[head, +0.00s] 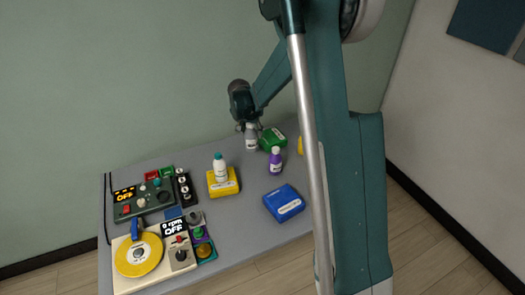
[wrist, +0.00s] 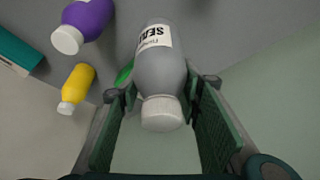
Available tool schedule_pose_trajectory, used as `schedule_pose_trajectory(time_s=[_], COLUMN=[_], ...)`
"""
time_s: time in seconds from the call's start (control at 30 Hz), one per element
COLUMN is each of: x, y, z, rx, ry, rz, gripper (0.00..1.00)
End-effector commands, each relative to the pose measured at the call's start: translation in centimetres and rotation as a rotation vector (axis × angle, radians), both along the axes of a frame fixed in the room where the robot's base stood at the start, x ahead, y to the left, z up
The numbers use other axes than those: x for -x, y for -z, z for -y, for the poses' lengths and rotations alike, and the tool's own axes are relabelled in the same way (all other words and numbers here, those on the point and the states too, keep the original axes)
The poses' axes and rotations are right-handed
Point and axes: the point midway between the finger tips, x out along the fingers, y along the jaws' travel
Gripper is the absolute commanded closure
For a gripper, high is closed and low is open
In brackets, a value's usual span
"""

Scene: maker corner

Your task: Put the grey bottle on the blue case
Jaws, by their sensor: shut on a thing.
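The grey bottle (head: 251,139) with a white cap is upright near the back of the table in the head view. It also shows in the wrist view (wrist: 158,72), between the two green finger pads. My gripper (head: 250,127) is shut on it from above, around the cap end and upper body. I cannot tell whether its base touches the table. The blue case (head: 284,203) lies flat near the front right of the table, with a pale label and nothing on top. It is in front of and to the right of my gripper.
A purple bottle (head: 276,163) stands between the grey bottle and the blue case. Control devices (head: 142,197) fill the left side.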

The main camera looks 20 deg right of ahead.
Motion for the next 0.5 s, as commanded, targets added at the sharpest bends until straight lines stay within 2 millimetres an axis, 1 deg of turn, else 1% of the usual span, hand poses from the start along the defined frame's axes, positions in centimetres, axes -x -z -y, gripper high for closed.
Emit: schedule_pose_trajectory(time_s=[0.17,0.27,0.37,0.5], x=[1.3,2.6,4.6,8.0], y=[-0.4,-0.7,-1.2,-2.0], z=[0.2,0.3,0.5,1.0], rx=[-0.003,-0.007,-0.012,-0.017], ry=[0.030,0.064,0.112,0.200], rz=[-0.001,-0.002,-0.004,-0.005], gripper=[0.82,0.82,0.82,0.82])
